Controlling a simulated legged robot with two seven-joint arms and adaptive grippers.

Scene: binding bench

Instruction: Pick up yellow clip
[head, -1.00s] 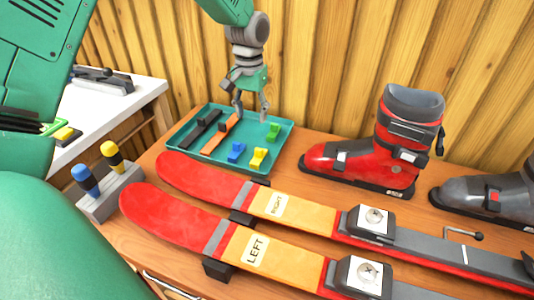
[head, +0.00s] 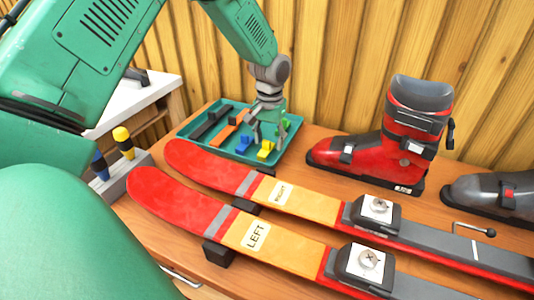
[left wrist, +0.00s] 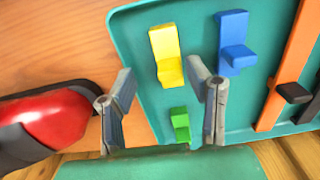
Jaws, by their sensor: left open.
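The yellow clip (head: 265,150) lies in the front right part of the teal tray (head: 187,133). In the left wrist view the yellow clip (left wrist: 166,55) shows ahead of the open fingers, in line with the gap between them. My left gripper (head: 267,135) is open and empty, low above the tray's right part, with its fingertips close to the clip. Its fingers (left wrist: 160,85) also show in the left wrist view. I cannot tell from the frames whether they touch anything. My right gripper is not in view.
A blue clip (left wrist: 235,43) lies beside the yellow one, and a green clip (left wrist: 180,124) lies nearer the gripper base. An orange strip (head: 230,131) and a black strip (head: 210,123) share the tray. A red boot (head: 375,150) stands right; two red skis (head: 185,205) lie in front.

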